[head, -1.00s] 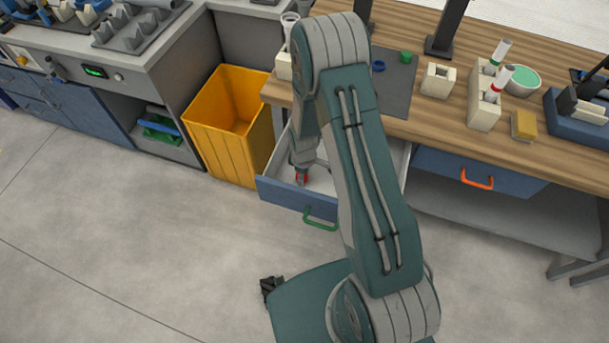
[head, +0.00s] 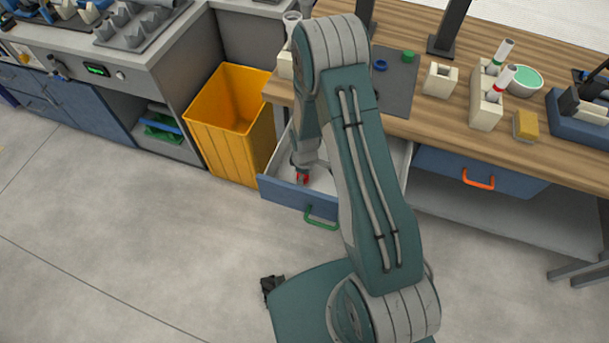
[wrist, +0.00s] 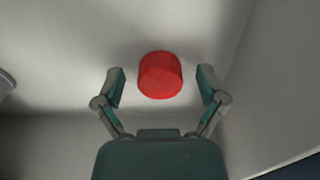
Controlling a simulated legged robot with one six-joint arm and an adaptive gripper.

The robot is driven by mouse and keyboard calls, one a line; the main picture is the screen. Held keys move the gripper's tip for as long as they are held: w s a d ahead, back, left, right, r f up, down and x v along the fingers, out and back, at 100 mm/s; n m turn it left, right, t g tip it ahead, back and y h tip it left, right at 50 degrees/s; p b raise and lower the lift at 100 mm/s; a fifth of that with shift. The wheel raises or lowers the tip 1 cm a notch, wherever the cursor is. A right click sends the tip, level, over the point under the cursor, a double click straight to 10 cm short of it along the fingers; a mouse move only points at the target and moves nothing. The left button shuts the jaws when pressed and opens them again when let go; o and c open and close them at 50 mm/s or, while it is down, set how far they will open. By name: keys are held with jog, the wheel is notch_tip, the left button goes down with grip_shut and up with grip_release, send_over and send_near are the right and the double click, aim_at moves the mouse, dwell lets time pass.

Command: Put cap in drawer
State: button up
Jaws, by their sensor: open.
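The red cap (wrist: 160,75) lies in the white inside of the open drawer (head: 322,181). In the wrist view it sits just beyond and between my spread fingertips, with a gap on both sides. My gripper (wrist: 160,88) is open and not holding the cap. In the head view the red cap (head: 302,177) shows inside the drawer near its front left, right under the end of my arm. My arm hides part of the drawer, and the fingers are hard to make out there.
The drawer's blue front has a green handle (head: 321,218). A closed drawer with an orange handle (head: 478,179) is to the right. A yellow bin (head: 232,125) stands close on the left. The wooden table (head: 440,118) above holds tube racks, a bowl and small rings.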

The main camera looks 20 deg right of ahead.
jog(key=s+r+m+t, duration=0.1)
jog(key=s+r+m, duration=0.1)
jog(key=r, duration=1.4)
jog(key=s+r+m+t, duration=0.2)
jog(key=s+r+m, duration=0.1)
jog(key=r, duration=1.2)
jog(key=s+r+m+t, duration=0.2)
jog(key=s+r+m, duration=0.3)
jog(key=s+r, duration=0.7)
jog(key=s, duration=0.3)
jog(key=shift+r+m+t, duration=0.3)
jog(key=shift+m, duration=0.1)
